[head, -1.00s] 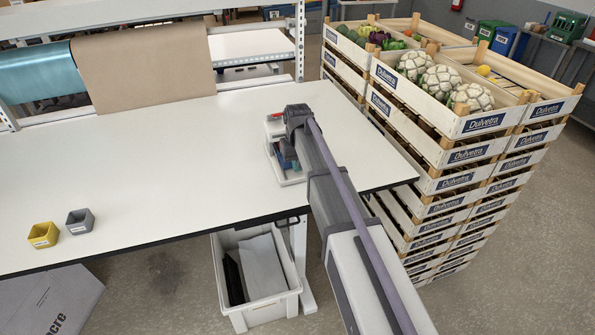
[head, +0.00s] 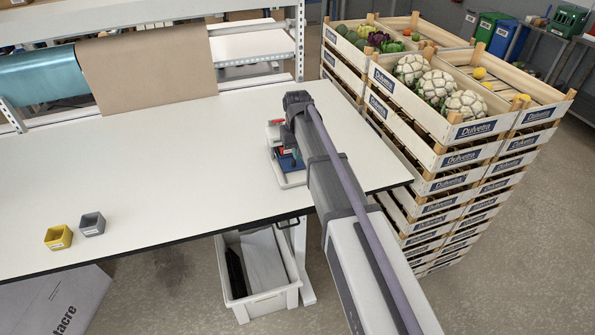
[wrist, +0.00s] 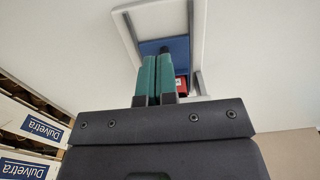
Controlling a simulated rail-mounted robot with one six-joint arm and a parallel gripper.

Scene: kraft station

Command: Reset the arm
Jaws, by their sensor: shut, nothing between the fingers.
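My arm reaches from the lower right over the right end of the white table (head: 150,170). In the wrist view, my gripper (wrist: 157,62) has its two green fingers side by side, shut and empty. A white-framed tray-like thing (wrist: 197,50) with blue and red parts lies beyond the fingertips. In the head view this thing (head: 291,180) sits on the table, partly hidden by my arm; I cannot tell whether the fingers touch it.
Stacked Dulvetra crates (head: 455,131) with cauliflowers (head: 437,81) stand right of the table, close to my arm. A yellow bin (head: 58,237) and a grey bin (head: 92,224) are at the front left. Brown paper (head: 148,68) hangs behind. The table's middle is clear.

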